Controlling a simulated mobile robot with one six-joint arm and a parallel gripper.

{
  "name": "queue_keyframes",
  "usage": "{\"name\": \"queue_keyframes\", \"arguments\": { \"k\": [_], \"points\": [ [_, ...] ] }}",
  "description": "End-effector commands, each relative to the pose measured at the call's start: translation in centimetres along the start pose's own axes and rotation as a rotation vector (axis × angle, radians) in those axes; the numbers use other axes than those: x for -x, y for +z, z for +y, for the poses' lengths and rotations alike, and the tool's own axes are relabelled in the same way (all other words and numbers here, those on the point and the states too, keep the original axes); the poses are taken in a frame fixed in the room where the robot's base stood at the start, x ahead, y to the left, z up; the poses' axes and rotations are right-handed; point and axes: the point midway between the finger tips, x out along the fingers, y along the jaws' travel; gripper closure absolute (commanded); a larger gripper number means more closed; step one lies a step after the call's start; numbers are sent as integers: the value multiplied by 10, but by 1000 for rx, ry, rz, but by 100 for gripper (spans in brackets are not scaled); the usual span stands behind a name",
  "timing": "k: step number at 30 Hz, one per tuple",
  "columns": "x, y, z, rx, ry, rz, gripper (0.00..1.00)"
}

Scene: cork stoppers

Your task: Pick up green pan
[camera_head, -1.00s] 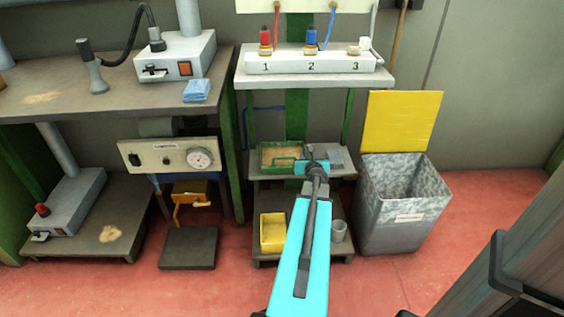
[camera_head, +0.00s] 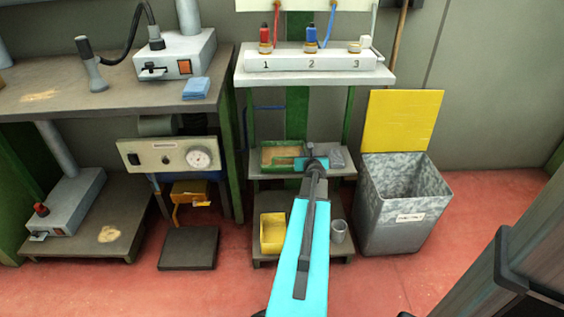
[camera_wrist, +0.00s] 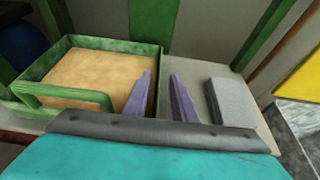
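The green pan (camera_head: 283,144) is a shallow rectangular tray with a tan, cork-coloured inside, on the upper shelf of the small rack. It also shows at the left of the wrist view (camera_wrist: 110,44), with a green handle (camera_wrist: 65,91) along its near side. My gripper (camera_wrist: 160,78) is open, with two purple fingers apart. In the wrist view the left finger overlaps the pan's right end and the right finger is over the shelf just outside it. I cannot tell whether either touches. In the head view my arm partly hides the pan's near right corner.
A grey block (camera_wrist: 232,101) lies on the shelf right of the pan. A yellow bin (camera_head: 273,233) and a grey cup (camera_head: 339,231) stand on the lower shelf. A metal waste bin (camera_head: 400,205) stands at right. Green posts flank the shelf.

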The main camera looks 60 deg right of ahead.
Motion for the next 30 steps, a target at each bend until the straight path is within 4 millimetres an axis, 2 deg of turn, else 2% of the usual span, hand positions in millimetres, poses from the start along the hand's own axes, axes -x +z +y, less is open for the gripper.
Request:
{"name": "queue_keyframes", "arguments": {
  "k": [3,9,27,28,30],
  "points": [
    [-14,-1,0,0,0,0,76],
    [-25,0,0,0,0,0,76],
    [-25,0,0,0,1,0,76],
    [-25,0,0,0,1,0,77],
    [-25,0,0,0,1,0,89]
  ]
}}
